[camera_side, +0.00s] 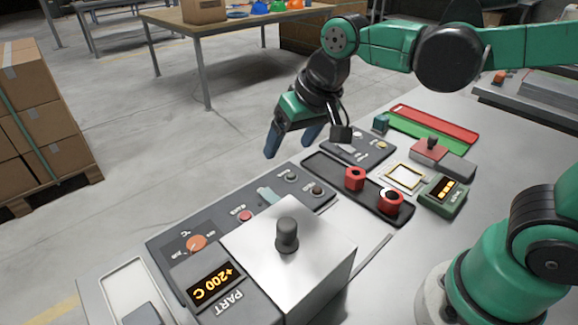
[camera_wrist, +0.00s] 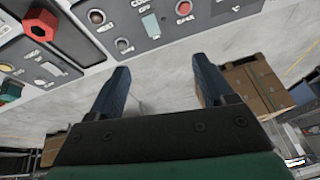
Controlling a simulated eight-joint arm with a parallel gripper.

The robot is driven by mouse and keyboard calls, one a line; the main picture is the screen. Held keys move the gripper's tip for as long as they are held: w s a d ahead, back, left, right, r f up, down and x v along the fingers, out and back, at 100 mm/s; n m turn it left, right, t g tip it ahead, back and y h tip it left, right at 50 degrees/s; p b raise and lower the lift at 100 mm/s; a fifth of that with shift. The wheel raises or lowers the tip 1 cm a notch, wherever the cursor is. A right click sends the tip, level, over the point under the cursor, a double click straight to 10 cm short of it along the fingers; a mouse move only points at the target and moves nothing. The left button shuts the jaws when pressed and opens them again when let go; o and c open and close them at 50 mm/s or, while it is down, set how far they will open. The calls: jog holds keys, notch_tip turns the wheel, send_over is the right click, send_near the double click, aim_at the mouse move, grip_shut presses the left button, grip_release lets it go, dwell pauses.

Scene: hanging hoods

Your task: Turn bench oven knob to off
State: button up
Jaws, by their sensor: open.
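An orange knob (camera_side: 196,243) sits on the dark control panel (camera_side: 165,240) at the left in the side view, beside a °C mark; its pointer setting is too small to read. Next to it, an amber display (camera_side: 211,286) reads +200 C. The silver box (camera_side: 262,250) with a black handle on top (camera_side: 287,236) stands to its right. My gripper (camera_side: 291,146) is open and empty above the far edge of the bench, well up and right of the orange knob. In the wrist view my two fingers (camera_wrist: 160,85) are apart with nothing between them; the orange knob cannot be made out there.
The panel's other buttons, including a red one (camera_side: 245,215), lie between my gripper and the orange knob. A black tray (camera_side: 335,180) holds red hex parts (camera_side: 355,178). A green display unit (camera_side: 443,193) stands at right.

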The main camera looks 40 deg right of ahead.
jog(key=w+a+f+m+g, duration=0.2)
jog(key=w+a+g, duration=0.15)
jog(key=a, duration=0.45)
jog(key=m+g+h, duration=0.1)
jog(key=m+g, duration=0.1)
send_over(196, 243)
jog(key=shift+t, duration=0.25)
notch_tip(196, 243, down, 6)
jog(key=shift+a+f, duration=0.25)
jog(key=shift+f, duration=2.75)
jog(key=shift+d, duration=0.2)
grip_shut()
